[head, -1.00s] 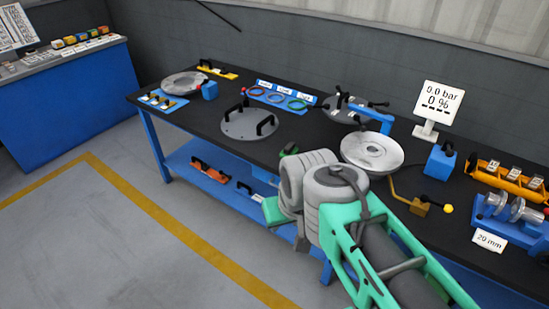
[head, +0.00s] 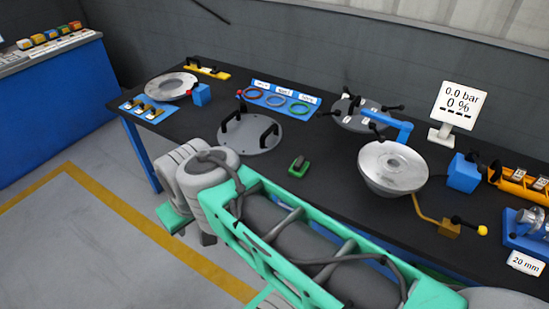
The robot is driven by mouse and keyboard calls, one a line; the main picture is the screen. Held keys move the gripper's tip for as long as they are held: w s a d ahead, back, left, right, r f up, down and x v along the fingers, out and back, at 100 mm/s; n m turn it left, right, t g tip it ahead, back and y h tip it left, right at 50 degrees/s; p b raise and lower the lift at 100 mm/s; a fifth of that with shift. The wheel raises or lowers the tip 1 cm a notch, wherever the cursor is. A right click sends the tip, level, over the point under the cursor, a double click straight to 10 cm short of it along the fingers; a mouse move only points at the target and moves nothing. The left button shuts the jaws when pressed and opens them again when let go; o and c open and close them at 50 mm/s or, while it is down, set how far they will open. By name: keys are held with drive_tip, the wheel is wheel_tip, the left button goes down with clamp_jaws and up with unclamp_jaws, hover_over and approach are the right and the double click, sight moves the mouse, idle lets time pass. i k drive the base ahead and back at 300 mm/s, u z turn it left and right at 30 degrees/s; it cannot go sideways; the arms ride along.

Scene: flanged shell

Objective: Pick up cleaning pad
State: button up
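A small green block with a dark grip on top (head: 299,167), which looks like the cleaning pad, lies on the black bench top (head: 330,215). It is right of the round grey plate with two black handles and left of the silver flanged bowl. My arm reaches in from the lower right, and its wrist is left of the pad, near the bench's front edge. Only small parts of my gripper (head: 190,226) show below the wrist. I cannot make out its fingers or whether they are open. Nothing touches the pad.
The handled plate (head: 250,134) and silver bowl (head: 393,170) flank the pad. Behind are a blue ring tray (head: 277,100) and a dark lid with a blue arm (head: 360,113). A yellow-knobbed lever (head: 448,228) stands right. Bench top around the pad is bare.

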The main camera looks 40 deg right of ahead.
sight(300, 167)
drive_tip(key=z, duration=0.2)
drive_tip(key=i, duration=0.8)
drive_tip(key=z, duration=0.75)
drive_tip(key=i, duration=0.45)
drive_tip(key=z, duration=0.4)
